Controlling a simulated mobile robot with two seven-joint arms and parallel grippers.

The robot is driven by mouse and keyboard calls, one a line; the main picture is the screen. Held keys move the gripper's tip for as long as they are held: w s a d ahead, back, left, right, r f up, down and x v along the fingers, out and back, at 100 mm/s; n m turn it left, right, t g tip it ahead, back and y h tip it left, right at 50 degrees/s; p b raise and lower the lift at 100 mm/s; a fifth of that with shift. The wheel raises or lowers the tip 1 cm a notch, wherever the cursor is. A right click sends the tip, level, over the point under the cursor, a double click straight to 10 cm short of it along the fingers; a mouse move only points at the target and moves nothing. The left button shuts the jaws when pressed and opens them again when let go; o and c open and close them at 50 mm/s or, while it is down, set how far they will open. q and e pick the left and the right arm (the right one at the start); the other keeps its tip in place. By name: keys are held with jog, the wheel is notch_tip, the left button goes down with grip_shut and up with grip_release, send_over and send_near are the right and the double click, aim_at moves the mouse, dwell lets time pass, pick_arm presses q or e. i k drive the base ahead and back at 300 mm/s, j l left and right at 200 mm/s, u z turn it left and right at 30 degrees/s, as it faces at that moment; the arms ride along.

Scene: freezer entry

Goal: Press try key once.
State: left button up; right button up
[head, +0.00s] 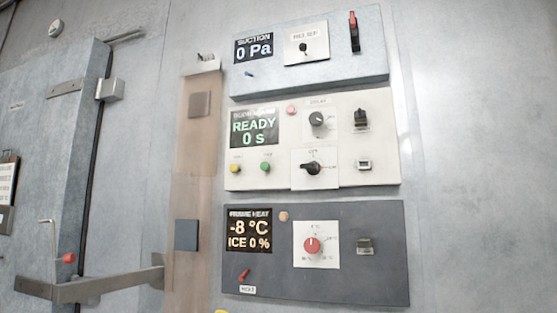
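The middle cream panel (275,178) on the wall has a screen (254,129) reading "READY 0 s". Below the screen are a yellow button (235,168) and a green button (265,169), each with a tiny label above it. The labels are too small to read surely, so I cannot tell which button is the try key.
The upper panel (350,75) reads "SUCTION 0 Pa". The lower dark panel (370,285) reads "-8 °C, ICE 0 %" and has a red knob (312,245). A metal handle bar (95,286) juts out at lower left. The wall (480,150) right of the panels is bare.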

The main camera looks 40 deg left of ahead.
aim_at(265, 166)
jog(key=u, duration=1)
